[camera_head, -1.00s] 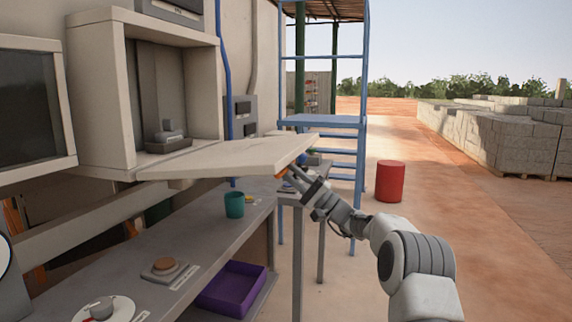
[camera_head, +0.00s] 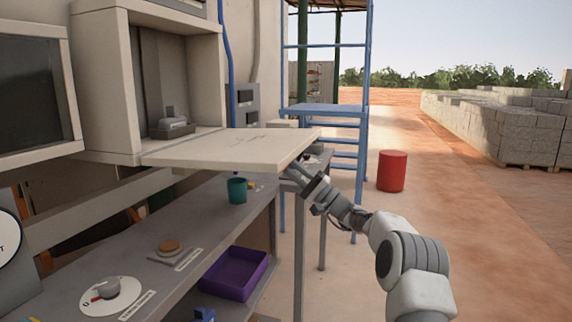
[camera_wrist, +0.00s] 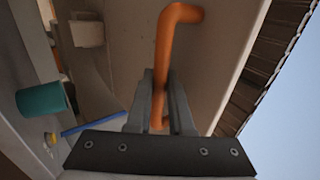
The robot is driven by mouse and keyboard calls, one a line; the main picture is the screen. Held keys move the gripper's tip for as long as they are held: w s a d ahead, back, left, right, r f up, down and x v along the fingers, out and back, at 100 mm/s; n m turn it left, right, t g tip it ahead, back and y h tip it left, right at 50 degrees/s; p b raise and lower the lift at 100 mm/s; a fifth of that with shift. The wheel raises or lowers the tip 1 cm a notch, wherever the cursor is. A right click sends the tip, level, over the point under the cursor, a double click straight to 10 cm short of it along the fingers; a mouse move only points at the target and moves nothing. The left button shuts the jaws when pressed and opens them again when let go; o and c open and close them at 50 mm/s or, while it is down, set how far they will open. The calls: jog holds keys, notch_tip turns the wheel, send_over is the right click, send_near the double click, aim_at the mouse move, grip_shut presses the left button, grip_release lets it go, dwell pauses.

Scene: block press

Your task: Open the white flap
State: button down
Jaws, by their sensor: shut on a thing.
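The white flap (camera_head: 235,147) is hinged at the bottom of an open wall cabinet (camera_head: 150,75) and stands out from it, close to level. Its orange handle (camera_wrist: 175,50) shows in the wrist view on the flap's face. My gripper (camera_wrist: 160,105) is shut on that handle, with one finger on each side of the bar. In the head view my gripper (camera_head: 300,175) is at the flap's right outer end, from below, and the fingertips are partly hidden by the flap. Inside the cabinet a grey device (camera_head: 170,125) is in view.
Below the flap is a grey bench (camera_head: 205,225) with a teal cup (camera_head: 237,190), a brown-topped button (camera_head: 170,247) and a round dial (camera_head: 108,297). A purple bin (camera_head: 235,272) sits lower. A blue frame (camera_head: 325,110) and red drum (camera_head: 391,170) stand beyond.

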jog(key=c, duration=0.8)
grip_release()
jog(key=shift+r, duration=0.15)
jog(key=shift+d, duration=0.1)
jog(key=p+v, duration=0.3)
jog(key=v, duration=1.4)
jog(key=shift+s+d+f, duration=0.1)
jog(key=shift+s+f, duration=0.05)
jog(key=shift+f, duration=0.15)
